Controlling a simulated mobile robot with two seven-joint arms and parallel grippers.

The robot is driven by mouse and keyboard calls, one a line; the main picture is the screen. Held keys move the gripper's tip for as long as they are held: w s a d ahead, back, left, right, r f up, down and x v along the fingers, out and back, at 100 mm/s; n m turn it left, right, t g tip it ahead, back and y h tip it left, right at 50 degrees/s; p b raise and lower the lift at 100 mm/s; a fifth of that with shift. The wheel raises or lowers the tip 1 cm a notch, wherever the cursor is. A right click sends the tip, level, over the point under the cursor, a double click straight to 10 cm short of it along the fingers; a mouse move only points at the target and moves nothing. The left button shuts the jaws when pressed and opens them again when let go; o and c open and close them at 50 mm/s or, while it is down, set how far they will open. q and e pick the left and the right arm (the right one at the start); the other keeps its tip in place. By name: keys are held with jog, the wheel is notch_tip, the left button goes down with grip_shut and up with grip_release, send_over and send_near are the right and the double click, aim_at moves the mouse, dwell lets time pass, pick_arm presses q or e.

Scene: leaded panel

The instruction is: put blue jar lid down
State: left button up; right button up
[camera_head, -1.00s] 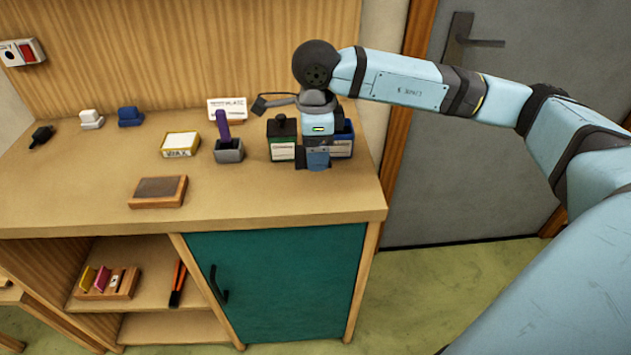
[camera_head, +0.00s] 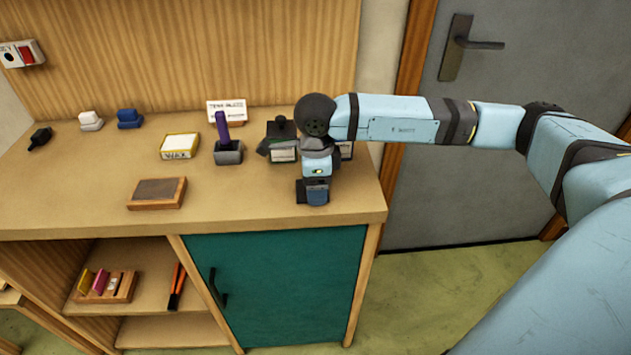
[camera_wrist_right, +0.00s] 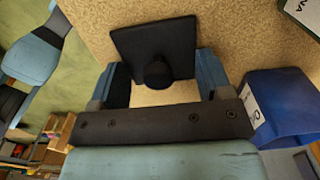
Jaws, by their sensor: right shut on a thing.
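My right gripper (camera_head: 312,192) points down over the counter's right front part. In the right wrist view its fingers (camera_wrist_right: 162,78) are shut on the knob of the blue jar lid (camera_wrist_right: 153,45), a flat, dark square plate. I cannot tell whether the lid touches the counter. The blue jar (camera_wrist_right: 290,105) stands uncovered beside the gripper, at the right of the wrist view. In the head view my arm mostly hides it; part of its pale label (camera_head: 347,150) shows. My left gripper is not in view.
A green jar (camera_head: 283,150) with a dark lid stands behind the gripper. A grey holder (camera_head: 228,153) with a purple handle, a wax box (camera_head: 180,146) and a wooden block (camera_head: 157,193) stand to the left. The counter (camera_head: 250,195) is bare between block and gripper.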

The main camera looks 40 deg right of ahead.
jog(key=o, duration=0.9)
jog(key=shift+f, duration=0.1)
jog(key=shift+r, duration=0.2)
notch_tip(320, 180, up, 12)
jog(key=p, duration=0.1)
